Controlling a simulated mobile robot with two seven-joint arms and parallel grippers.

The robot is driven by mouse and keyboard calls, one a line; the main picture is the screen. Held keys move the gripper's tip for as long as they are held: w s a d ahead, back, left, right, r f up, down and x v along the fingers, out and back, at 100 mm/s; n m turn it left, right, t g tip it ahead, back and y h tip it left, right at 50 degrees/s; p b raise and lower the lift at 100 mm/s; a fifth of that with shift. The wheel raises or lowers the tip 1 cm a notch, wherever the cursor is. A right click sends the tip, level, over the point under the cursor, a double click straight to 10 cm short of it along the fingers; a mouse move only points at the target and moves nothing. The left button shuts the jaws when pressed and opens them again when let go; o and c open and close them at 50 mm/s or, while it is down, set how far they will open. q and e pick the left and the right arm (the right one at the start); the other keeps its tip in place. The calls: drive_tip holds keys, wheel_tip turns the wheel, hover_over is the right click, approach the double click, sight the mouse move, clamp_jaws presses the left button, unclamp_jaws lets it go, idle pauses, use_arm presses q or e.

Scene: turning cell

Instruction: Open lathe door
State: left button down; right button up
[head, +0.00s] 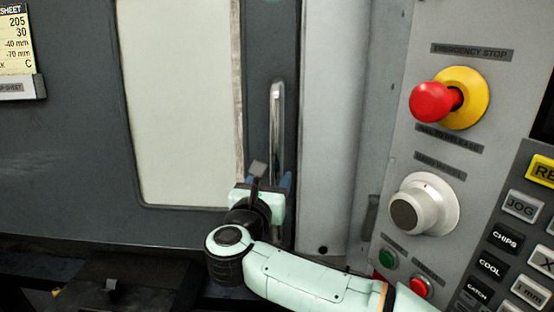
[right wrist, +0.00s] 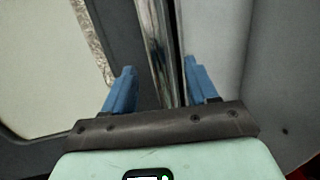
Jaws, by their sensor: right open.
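The lathe door (head: 70,130) is a dark grey panel with a pale window (head: 180,100). It stands against the light grey frame at its right edge. Its handle (head: 277,120) is an upright, shiny metal bar near that edge, and it also shows in the right wrist view (right wrist: 157,40). My right gripper (head: 270,181) is at the handle's lower end. In the right wrist view its blue fingers (right wrist: 158,82) are open, one on each side of the bar, with gaps visible. Contact with the bar cannot be made out. My left gripper is in neither view.
The control panel at the right carries a red emergency stop button (head: 436,101) on a yellow base, a white knob (head: 424,204), green and red buttons and a keypad (head: 515,240). A setup sheet (head: 16,40) hangs on the door at the upper left.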

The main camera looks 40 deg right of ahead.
sight(275, 171)
drive_tip(key=p+x, duration=0.2)
drive_tip(key=x, duration=0.3)
drive_tip(key=shift+w+d, duration=0.25)
drive_tip(key=shift+d, duration=0.05)
clamp_jaws()
